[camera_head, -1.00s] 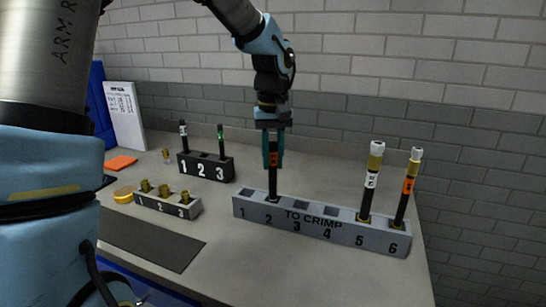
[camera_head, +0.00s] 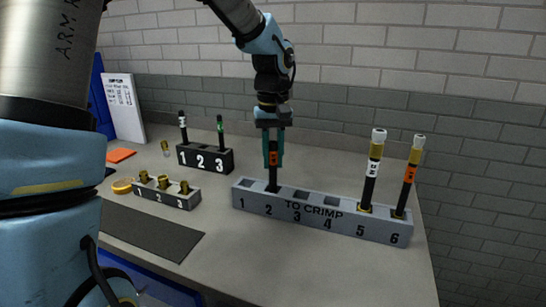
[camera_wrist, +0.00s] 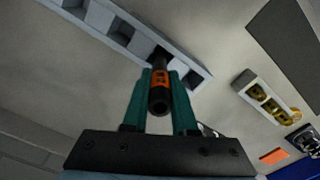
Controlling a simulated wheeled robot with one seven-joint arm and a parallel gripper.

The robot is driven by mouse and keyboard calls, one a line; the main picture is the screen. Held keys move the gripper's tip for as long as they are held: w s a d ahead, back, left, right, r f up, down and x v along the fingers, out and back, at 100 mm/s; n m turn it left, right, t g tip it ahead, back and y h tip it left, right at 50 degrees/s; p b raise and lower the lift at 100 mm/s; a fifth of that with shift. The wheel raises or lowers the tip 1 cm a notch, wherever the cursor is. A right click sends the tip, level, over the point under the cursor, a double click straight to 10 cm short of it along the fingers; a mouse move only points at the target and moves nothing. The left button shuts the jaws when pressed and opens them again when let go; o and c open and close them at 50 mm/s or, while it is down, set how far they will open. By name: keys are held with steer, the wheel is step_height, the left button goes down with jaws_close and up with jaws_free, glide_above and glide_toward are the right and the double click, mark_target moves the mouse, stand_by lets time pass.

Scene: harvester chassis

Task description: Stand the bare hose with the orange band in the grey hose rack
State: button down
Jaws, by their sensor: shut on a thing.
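The bare black hose (camera_head: 272,178) with an orange band (camera_head: 273,158) is upright in my gripper (camera_head: 273,150). My gripper is shut on its upper part, around the band. The hose's lower end is at slot 2 of the grey hose rack (camera_head: 295,212), marked TO CRIMP, and appears to be inside it; the slot hides the tip. In the wrist view, the hose (camera_wrist: 159,98) lies between the green fingers, its top end facing the camera, and the rack (camera_wrist: 185,60) is beyond it. Slots 1, 3 and 4 look empty.
Two hoses with fittings stand in slots 5 and 6, one white-banded (camera_head: 371,170), one orange-banded (camera_head: 408,180). A black rack (camera_head: 205,160) holds two hoses at the left. A small grey holder (camera_head: 172,200) carries brass fittings. A dark mat (camera_head: 150,230) lies in front.

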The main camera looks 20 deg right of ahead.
steer(key=c, duration=0.6)
jaws_free()
step_height(320, 180, up, 11)
steer(key=shift+f+b, duration=0.1)
steer(key=shift+b, duration=0.85)
steer(key=w+a+f, duration=0.2)
steer(key=a+f, duration=0.7)
steer(key=a, duration=0.4)
steer(key=shift+n+t, duration=0.7)
steer(key=shift+t, duration=0.1)
steer(key=s+a+f, duration=0.2)
steer(key=a+f, duration=0.1)
steer(key=a, duration=0.2)
steer(key=s+a+f, duration=0.2)
steer(key=a, duration=0.4)
steer(key=s+a+f, duration=0.2)
steer(key=a+f, duration=0.1)
steer(key=a, duration=0.3)
steer(key=shift+a+f, duration=0.1)
steer(key=shift+f, duration=0.2)
